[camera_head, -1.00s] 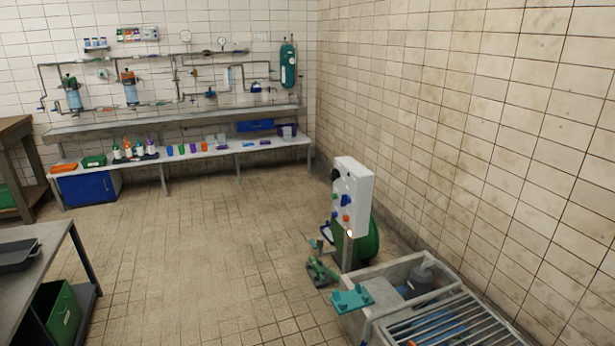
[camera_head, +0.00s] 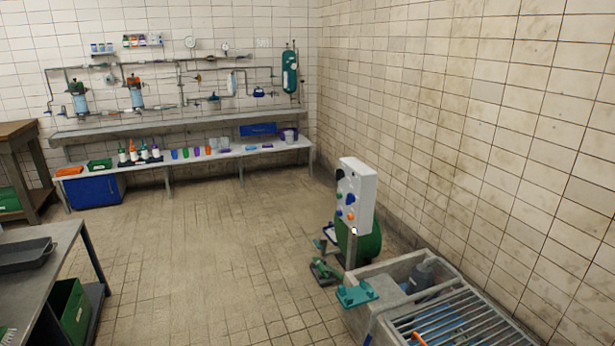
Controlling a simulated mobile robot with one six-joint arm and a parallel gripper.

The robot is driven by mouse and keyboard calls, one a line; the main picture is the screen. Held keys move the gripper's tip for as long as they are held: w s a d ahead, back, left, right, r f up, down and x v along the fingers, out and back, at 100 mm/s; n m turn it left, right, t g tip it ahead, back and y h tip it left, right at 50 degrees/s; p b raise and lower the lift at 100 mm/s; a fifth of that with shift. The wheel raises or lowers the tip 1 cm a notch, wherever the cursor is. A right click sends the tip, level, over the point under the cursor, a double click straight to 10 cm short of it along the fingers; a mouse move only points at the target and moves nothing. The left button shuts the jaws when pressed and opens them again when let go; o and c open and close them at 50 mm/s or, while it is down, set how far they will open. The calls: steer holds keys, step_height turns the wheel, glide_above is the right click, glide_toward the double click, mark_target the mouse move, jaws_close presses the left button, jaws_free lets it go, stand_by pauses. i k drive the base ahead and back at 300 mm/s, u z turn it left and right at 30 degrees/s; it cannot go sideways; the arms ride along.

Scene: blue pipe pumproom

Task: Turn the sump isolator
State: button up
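A white control panel (camera_head: 359,197) stands upright on a post beside the grated sump basin (camera_head: 383,310), right of the middle. Its front face is turned to the left and shows small coloured parts: a blue one (camera_head: 350,199), an orange one (camera_head: 351,216) and a dark one (camera_head: 340,174) near the upper left edge. I cannot tell which of them is the sump isolator, or how it is set. My gripper and arm are not in view.
A green rounded tank (camera_head: 368,246) stands behind the panel post. Green and teal fittings (camera_head: 325,270) lie low beside it. A grey table (camera_head: 60,238) is at the left. A long bench (camera_head: 205,160) lines the back wall. The middle floor (camera_head: 220,255) is clear.

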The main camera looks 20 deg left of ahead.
mark_target(340, 173)
steer(key=u, duration=0.75)
steer(key=k, duration=1)
steer(key=z, duration=0.05)
steer(key=i, duration=0.9)
steer(key=u, duration=0.05)
